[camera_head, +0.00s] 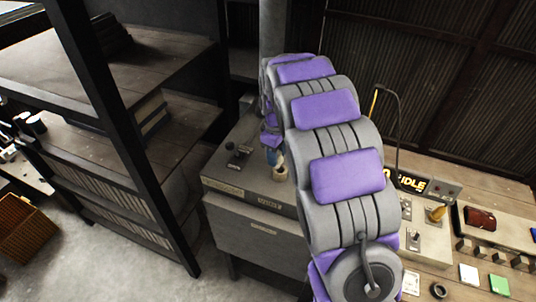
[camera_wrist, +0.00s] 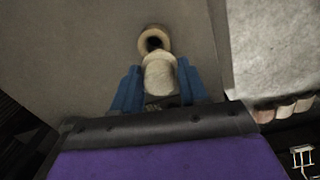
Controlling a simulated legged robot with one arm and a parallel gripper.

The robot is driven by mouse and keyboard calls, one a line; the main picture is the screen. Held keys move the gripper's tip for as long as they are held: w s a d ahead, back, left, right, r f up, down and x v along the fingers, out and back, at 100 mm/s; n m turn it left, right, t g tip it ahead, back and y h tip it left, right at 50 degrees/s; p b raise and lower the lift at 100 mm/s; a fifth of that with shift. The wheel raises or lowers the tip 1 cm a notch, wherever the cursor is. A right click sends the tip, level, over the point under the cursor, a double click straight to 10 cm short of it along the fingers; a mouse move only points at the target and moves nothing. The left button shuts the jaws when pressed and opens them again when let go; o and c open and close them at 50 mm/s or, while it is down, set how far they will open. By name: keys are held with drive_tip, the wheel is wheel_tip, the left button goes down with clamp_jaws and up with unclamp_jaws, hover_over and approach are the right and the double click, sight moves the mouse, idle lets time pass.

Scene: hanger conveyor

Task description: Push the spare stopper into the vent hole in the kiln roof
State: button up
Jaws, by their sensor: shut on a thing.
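The kiln (camera_head: 250,228) is a grey box below and left of my arm in the head view. In the wrist view, a pale raised collar (camera_wrist: 142,46) rings the dark vent hole (camera_wrist: 154,43) in the kiln roof (camera_wrist: 90,50). My gripper (camera_wrist: 158,69) has blue fingers shut on the pale, rounded spare stopper (camera_wrist: 159,75). The stopper's end overlaps the collar's near edge in this view. I cannot tell whether they touch. In the head view my gripper (camera_head: 272,156) is small and partly hidden by my arm, beside a pale round piece (camera_head: 280,173).
Dark knobs (camera_head: 238,152) stand on the kiln top, left of my gripper. A black-framed wooden shelf (camera_head: 120,150) stands at the left. A bench (camera_head: 450,262) at the right holds an IDLE sign (camera_head: 412,184), a control box (camera_head: 415,236) and small blocks.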

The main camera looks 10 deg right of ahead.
drive_tip(key=shift+d, duration=3.95)
drive_tip(key=shift+y, duration=0.3)
drive_tip(key=shift+a, duration=4)
drive_tip(key=shift+d+f, duration=0.1)
drive_tip(key=shift+d, duration=1.05)
drive_tip(key=shift+d+f+b, duration=0.15)
drive_tip(key=shift+d+b, duration=0.15)
drive_tip(key=shift+d, duration=0.05)
drive_tip(key=shift+a+f, duration=0.2)
drive_tip(key=shift+a, duration=1.15)
drive_tip(key=shift+d, duration=1.35)
